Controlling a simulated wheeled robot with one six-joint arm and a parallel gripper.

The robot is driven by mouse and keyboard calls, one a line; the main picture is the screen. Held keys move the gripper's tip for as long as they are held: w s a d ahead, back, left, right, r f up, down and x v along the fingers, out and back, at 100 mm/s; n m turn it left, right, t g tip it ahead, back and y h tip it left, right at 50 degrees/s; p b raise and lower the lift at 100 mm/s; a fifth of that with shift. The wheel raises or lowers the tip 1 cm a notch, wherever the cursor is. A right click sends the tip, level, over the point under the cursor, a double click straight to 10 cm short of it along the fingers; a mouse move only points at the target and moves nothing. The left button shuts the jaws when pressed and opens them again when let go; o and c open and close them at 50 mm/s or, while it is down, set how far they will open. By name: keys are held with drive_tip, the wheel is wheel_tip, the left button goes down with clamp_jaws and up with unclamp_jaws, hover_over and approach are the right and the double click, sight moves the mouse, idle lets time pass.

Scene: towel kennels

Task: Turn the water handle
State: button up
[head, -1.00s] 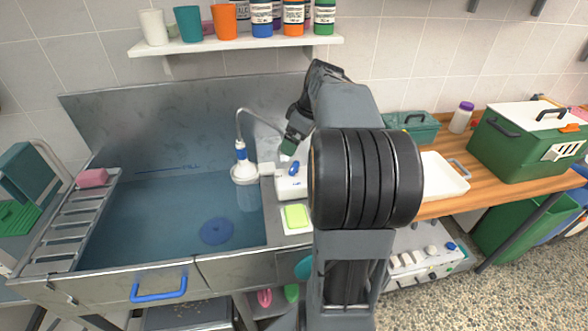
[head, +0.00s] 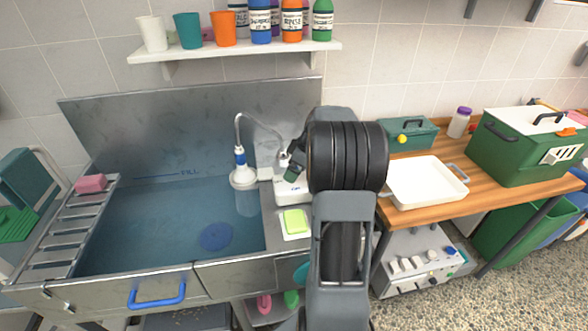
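A white box (head: 288,191) stands on the sink's right ledge beside the tap. The blue lever on top of it is hidden now behind the end of my arm. My gripper (head: 291,172) is low over this box, a dark green-grey shape, largely covered by my black wrist. Whether it touches the lever, and whether its fingers are apart, I cannot tell. The thin curved tap (head: 240,135) rises from a white and blue base (head: 242,174) left of the box. The steel basin (head: 115,205) holds bluish water below a FILL mark, with a blue disc (head: 216,237) in it.
A yellow-green sponge (head: 295,221) lies in front of the box. A blue bar handle (head: 157,295) is on the sink's front. A shelf (head: 240,50) with cups and bottles hangs above. A white tray (head: 424,182) and green boxes stand on the wooden counter at right.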

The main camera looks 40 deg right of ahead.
drive_tip(key=shift+w+a+f, duration=0.15)
drive_tip(key=shift+w+f, duration=0.1)
drive_tip(key=shift+f, duration=0.4)
drive_tip(key=c, duration=0.9)
drive_tip(key=shift+c, duration=0.2)
